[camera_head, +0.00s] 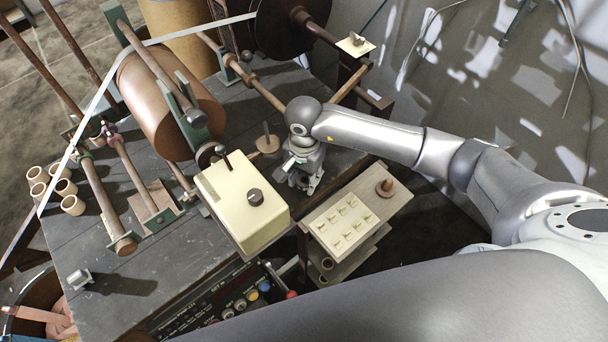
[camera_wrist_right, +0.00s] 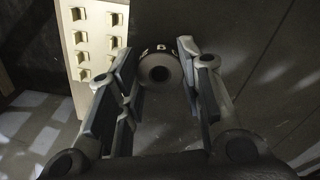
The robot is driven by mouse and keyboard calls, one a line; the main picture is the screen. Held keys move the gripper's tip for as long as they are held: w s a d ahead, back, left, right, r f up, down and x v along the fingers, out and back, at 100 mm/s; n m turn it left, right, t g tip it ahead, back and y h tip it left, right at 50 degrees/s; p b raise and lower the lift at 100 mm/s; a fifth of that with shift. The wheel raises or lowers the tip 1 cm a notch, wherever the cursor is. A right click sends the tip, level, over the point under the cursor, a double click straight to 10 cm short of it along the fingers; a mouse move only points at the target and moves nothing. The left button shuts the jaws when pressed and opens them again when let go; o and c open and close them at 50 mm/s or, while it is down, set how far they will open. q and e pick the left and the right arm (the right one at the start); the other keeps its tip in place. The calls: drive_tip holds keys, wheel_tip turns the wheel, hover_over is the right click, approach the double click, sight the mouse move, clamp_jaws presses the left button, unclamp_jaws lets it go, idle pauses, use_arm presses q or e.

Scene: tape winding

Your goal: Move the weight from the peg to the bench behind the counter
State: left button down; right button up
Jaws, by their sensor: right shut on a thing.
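My right gripper (camera_head: 306,178) points down over the dark grey bench (camera_head: 235,105), just right of the cream box with a dark knob (camera_head: 230,195), which looks like the counter. In the right wrist view the fingers of my right gripper (camera_wrist_right: 160,88) are shut on the weight (camera_wrist_right: 158,57), a small round grey piece with a central hole and dark marks on its rim. In the head view the weight is mostly hidden by the gripper; I cannot tell whether it touches the bench. A wooden peg on a round base (camera_head: 266,140) stands left of the gripper. My left gripper is out of view.
A cream panel with several small hooks (camera_head: 345,222) and another wooden peg (camera_head: 386,187) stand right of the counter. A large brown roll (camera_head: 165,105) and rollers fill the bench's left. Several cardboard cores (camera_head: 72,204) stand at the far left.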

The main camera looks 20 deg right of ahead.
drive_tip(key=shift+f, duration=0.25)
drive_tip(key=shift+f+b, duration=0.25)
drive_tip(key=shift+b, duration=0.1)
drive_tip(key=o, duration=1.1)
drive_tip(key=shift+r, duration=0.1)
drive_tip(key=shift+o, duration=0.2)
drive_tip(key=shift+r+p, duration=0.25)
drive_tip(key=shift+p, duration=0.1)
drive_tip(key=shift+r, duration=0.35)
wheel_tip(320, 180, up, 11)
drive_tip(key=b, duration=0.2)
drive_tip(key=shift+s, duration=0.1)
